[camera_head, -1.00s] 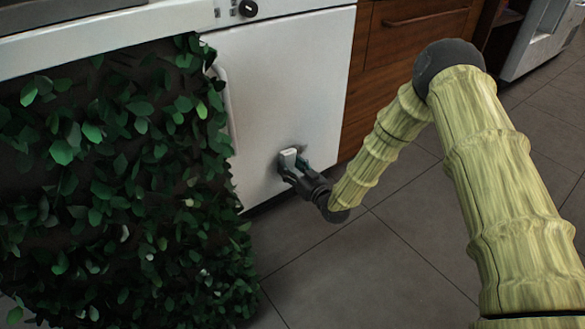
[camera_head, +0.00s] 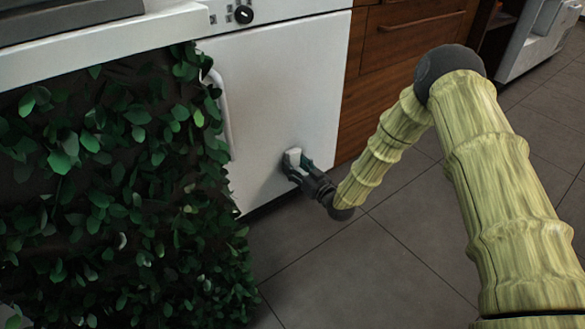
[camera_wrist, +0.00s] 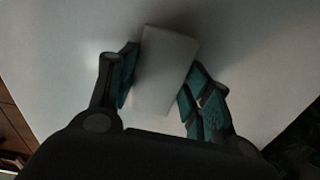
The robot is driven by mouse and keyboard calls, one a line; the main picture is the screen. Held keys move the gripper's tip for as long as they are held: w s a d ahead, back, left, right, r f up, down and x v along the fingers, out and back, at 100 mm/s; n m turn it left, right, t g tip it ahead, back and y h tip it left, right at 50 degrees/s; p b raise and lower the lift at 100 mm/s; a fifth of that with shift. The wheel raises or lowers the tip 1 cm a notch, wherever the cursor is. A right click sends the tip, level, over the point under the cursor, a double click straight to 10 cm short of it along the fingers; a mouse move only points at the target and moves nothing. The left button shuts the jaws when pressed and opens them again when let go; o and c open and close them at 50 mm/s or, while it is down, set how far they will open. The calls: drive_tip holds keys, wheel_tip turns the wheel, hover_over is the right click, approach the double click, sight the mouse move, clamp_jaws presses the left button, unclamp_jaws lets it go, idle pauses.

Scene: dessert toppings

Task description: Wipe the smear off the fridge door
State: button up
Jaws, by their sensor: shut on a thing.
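The white fridge door (camera_head: 285,90) stands in the middle of the head view, and its surface fills most of the wrist view (camera_wrist: 80,40). My gripper (camera_head: 295,163) is at the lower part of the door. It is shut on a pale block-like wiper (camera_wrist: 165,70), which also shows in the head view (camera_head: 293,156). The wiper is tilted between the two teal-padded fingers and lies close against the door; I cannot tell whether it touches. No smear is visible on the parts of the door that show; the patch behind the wiper and gripper is hidden.
A leafy dark green mass (camera_head: 120,200) covers the left and hides part of the door's left side by the white handle (camera_head: 220,115). Wooden drawers (camera_head: 405,40) adjoin the door on the right. Grey tiled floor (camera_head: 350,270) lies open below.

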sight(306, 153)
drive_tip(key=shift+w+d, duration=1.25)
drive_tip(key=shift+d, duration=0.2)
drive_tip(key=shift+w+d+p, duration=0.15)
drive_tip(key=shift+w+d, duration=0.3)
drive_tip(key=shift+d, duration=0.25)
drive_tip(key=shift+w+d+p, duration=0.15)
drive_tip(key=shift+w+d, duration=0.3)
drive_tip(key=shift+d, duration=0.25)
drive_tip(key=shift+r, duration=0.1)
drive_tip(key=shift+w+a, duration=0.1)
